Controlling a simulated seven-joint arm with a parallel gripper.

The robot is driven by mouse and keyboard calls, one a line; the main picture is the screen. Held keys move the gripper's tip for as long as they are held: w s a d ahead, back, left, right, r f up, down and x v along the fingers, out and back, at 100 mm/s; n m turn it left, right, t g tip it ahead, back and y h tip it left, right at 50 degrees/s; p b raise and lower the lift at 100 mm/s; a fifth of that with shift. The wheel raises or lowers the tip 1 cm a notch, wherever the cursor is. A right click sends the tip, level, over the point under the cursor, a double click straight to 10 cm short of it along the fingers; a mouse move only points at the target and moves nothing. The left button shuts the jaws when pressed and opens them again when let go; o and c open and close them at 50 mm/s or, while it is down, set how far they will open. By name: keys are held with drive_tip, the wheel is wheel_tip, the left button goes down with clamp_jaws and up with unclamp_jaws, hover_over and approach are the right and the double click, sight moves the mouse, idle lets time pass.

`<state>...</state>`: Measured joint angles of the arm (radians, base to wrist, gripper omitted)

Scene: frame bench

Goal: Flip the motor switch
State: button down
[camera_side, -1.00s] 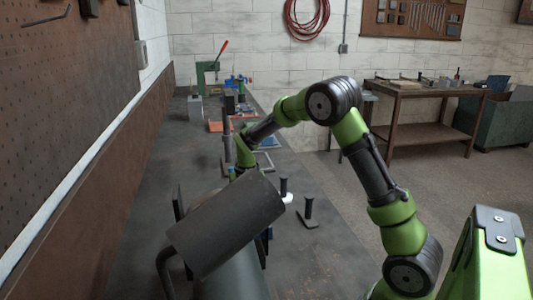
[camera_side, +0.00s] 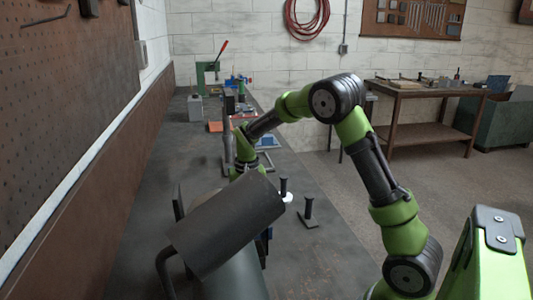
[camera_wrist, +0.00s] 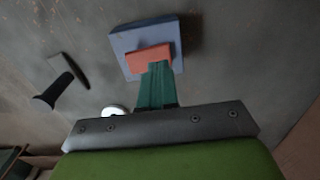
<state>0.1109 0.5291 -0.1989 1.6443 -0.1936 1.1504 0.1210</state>
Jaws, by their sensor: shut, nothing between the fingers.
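The motor switch is a blue-grey box (camera_wrist: 178,45) with a red-orange rocker (camera_wrist: 149,58) on its face, seen in the wrist view. My gripper (camera_wrist: 157,72) is shut and empty. Its green fingers overlap the near edge of the rocker in the wrist view; I cannot tell whether they touch it. In the side view, my wrist (camera_side: 244,155) reaches down behind a large dark grey cylinder (camera_side: 225,225), which hides the fingers and the switch.
A black-handled tool with a flat foot (camera_side: 308,212) stands right of the cylinder; it also shows in the wrist view (camera_wrist: 60,85). A white disc (camera_wrist: 115,112) lies near my gripper. The bench (camera_side: 335,255) is clear at front right. Several items stand farther back.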

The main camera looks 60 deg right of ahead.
drive_tip(key=shift+r, duration=2.25)
drive_tip(key=s+a+r+n+t, duration=0.1)
drive_tip(key=s+a+r+t, duration=0.1)
drive_tip(key=s+a, duration=0.3)
drive_tip(key=s+a+r+n+t+y, duration=0.1)
drive_tip(key=s+a+r+n+t, duration=0.1)
drive_tip(key=s+a+r, duration=0.3)
drive_tip(key=s+a+r+n+t+y, duration=0.1)
drive_tip(key=s+a+r+n+t, duration=0.1)
drive_tip(key=s, duration=0.8)
drive_tip(key=a+r+t, duration=0.1)
drive_tip(key=a+r, duration=0.1)
drive_tip(key=a, duration=0.1)
